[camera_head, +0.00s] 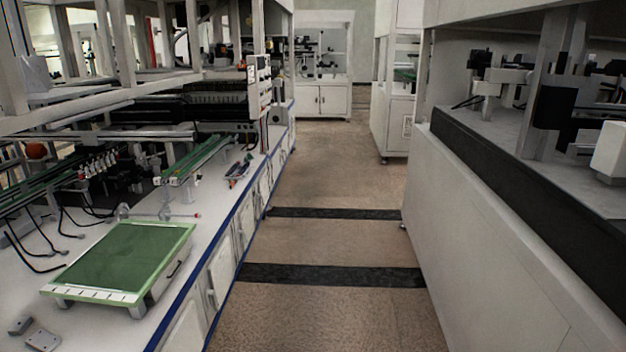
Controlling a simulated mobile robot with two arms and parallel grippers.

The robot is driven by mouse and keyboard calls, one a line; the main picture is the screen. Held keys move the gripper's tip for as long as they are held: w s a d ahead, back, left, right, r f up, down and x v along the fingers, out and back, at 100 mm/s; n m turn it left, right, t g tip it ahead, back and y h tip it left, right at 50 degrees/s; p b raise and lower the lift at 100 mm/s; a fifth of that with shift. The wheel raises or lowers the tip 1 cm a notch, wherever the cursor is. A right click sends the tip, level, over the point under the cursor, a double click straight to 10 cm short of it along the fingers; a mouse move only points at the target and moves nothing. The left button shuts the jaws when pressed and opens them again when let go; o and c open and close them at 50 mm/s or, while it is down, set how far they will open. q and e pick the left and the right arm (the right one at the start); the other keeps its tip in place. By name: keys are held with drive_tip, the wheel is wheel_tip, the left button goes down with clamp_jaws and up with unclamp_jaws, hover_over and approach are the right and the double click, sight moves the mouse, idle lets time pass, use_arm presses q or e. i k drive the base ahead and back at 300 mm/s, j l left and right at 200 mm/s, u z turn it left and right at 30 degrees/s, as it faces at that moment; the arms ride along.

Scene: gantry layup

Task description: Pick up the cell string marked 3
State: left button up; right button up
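I cannot make out any cell string marked 3 in the head view, and no number is legible. Neither of my grippers is in view.
A white bench (105,325) with a blue edge runs along the left. It bears a green-topped panel (125,255), green rails (200,158), small hand tools (238,170) and grey blocks (42,338). A white machine (490,240) stands right. The brown aisle floor (335,240) between is clear.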

sight(232, 170)
drive_tip(key=i+l, duration=0.1)
drive_tip(key=i, duration=2.1)
drive_tip(key=i+j+u, duration=0.15)
drive_tip(key=i+u, duration=0.15)
drive_tip(key=i, duration=0.4)
drive_tip(key=i+u, duration=0.35)
drive_tip(key=i, duration=0.35)
drive_tip(key=i+l+u, duration=0.3)
drive_tip(key=i, duration=0.4)
drive_tip(key=i+j, duration=0.15)
drive_tip(key=i, duration=0.2)
